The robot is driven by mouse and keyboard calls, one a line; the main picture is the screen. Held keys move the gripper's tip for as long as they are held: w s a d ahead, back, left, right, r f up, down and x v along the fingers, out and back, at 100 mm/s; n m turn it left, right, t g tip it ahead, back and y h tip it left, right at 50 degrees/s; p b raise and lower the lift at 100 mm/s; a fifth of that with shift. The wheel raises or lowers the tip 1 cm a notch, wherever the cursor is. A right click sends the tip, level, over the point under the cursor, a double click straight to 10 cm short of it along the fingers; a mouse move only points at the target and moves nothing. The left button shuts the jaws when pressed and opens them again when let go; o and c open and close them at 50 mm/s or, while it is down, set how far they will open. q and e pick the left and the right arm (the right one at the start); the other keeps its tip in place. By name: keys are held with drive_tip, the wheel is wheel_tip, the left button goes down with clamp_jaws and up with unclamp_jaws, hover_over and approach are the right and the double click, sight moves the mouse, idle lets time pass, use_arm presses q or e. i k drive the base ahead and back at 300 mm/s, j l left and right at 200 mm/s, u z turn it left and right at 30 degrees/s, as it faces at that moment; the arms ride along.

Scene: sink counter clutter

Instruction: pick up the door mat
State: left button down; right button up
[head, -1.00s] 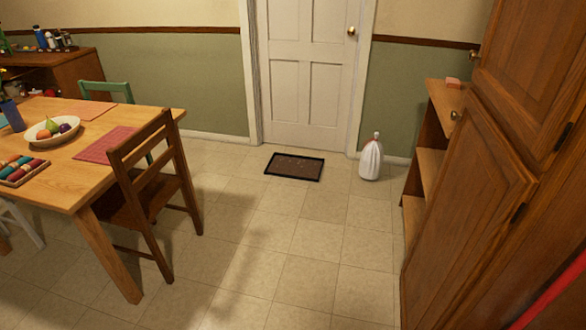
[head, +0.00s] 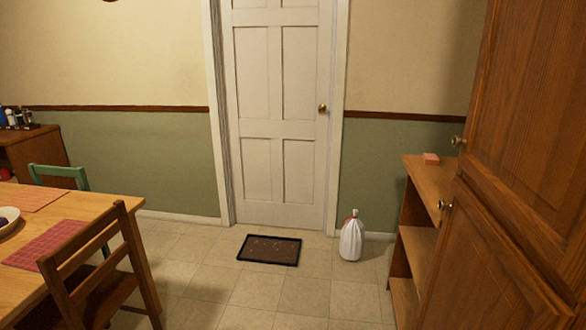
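The door mat (head: 269,250) is a dark brown rectangle with a black border. It lies flat on the tiled floor in front of the white door (head: 278,120), in the lower middle of the head view. Nothing covers it. Neither of my grippers shows in the head view.
A white tied bag (head: 351,238) stands on the floor right of the mat. A wooden shelf (head: 420,242) and tall cabinet (head: 520,150) line the right. A wooden table (head: 20,268) and chair (head: 100,280) fill the lower left. Bare floor lies between.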

sight(261, 251)
drive_tip(key=i+l, duration=0.15)
drive_tip(key=i, duration=2.05)
